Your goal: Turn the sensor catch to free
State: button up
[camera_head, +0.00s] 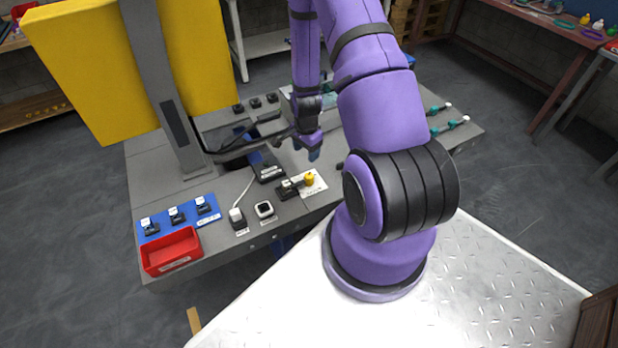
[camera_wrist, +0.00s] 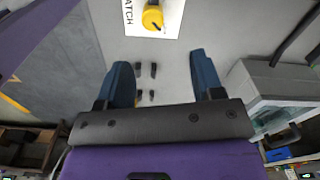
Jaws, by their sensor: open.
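The sensor catch is a yellow round knob (camera_head: 309,179) on a white label plate (camera_head: 318,190) on the grey bench. In the wrist view the yellow knob (camera_wrist: 152,18) lies near the top edge, with a dark mark on it and part of the word CATCH on the plate (camera_wrist: 133,8) beside it. The plate's upper part is cut off, so its position markings do not show. My gripper (camera_head: 313,153) hangs above the bench behind the knob. Its two blue fingers (camera_wrist: 160,60) are apart with nothing between them, and the knob is beyond their tips.
Black connectors (camera_head: 288,188) sit left of the knob. A white-topped plug (camera_head: 237,217) with a cable and a square socket (camera_head: 264,209) stand at the front. A red bin (camera_head: 172,252) and a blue tray (camera_head: 178,221) are at left. A yellow panel (camera_head: 80,60) rises behind.

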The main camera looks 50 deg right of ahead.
aim_at(309, 175)
jog(key=f, duration=0.1)
jog(key=s+f, duration=0.1)
jog(key=shift+d+f+m, duration=0.1)
jog(key=shift+f+m, duration=0.2)
jog(key=shift+f, duration=5.2)
jog(key=c, duration=0.9)
